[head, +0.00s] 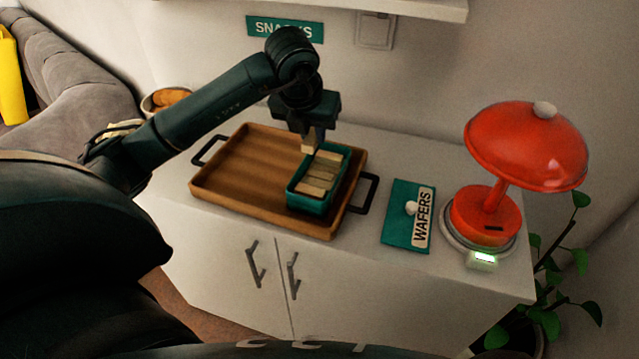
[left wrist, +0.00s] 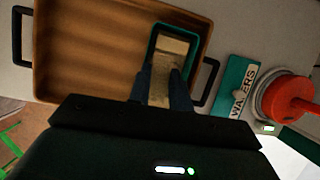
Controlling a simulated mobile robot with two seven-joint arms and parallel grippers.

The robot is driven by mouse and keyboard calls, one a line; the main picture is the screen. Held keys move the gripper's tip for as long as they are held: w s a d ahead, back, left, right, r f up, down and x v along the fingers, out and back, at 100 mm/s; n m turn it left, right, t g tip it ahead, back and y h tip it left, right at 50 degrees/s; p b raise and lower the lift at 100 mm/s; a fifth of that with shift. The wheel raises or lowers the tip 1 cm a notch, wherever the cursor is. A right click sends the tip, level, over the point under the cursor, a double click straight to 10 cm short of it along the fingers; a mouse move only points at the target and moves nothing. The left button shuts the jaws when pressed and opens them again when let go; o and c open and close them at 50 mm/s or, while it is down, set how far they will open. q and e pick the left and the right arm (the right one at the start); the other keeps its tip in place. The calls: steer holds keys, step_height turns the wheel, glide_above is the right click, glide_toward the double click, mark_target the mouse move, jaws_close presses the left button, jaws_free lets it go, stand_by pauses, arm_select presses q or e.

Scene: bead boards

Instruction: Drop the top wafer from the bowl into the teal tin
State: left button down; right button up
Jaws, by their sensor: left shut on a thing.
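The teal tin (head: 327,206) sits on the right part of the wooden tray, with several tan wafers (head: 318,182) lying inside. It also shows in the left wrist view (left wrist: 192,62). My left gripper (head: 312,128) points down over the tin's far end, shut on a tan wafer (head: 309,147). In the left wrist view the held wafer (left wrist: 160,90) is between the fingers. Whether it touches the tin or its wafers, I cannot tell. A bowl (head: 165,100) stands at the left behind my arm, partly hidden; its contents are unclear. My right gripper is not in view.
The wooden tray (head: 235,185) with black handles lies on a white cabinet (head: 215,265). A teal lid (head: 398,228) marked WAFERS, with a white knob, lies right of it. A red lamp (head: 487,212) stands farther right. A shelf (head: 400,8) overhangs the back.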

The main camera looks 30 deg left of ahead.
arm_select(q)
steer(key=shift+f, duration=0.25)
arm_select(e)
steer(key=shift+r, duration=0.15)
arm_select(q)
steer(key=c, duration=1.2)
jaws_free()
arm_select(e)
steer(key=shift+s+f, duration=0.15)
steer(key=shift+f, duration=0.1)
arm_select(q)
steer(key=shift+r, duration=0.1)
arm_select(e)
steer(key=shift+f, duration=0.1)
arm_select(q)
steer(key=shift+s+d+r, duration=0.1)
steer(key=shift+s+r, duration=0.05)
steer(key=shift+r, duration=0.25)
steer(key=v, duration=1.2)
steer(key=shift+s, duration=0.15)
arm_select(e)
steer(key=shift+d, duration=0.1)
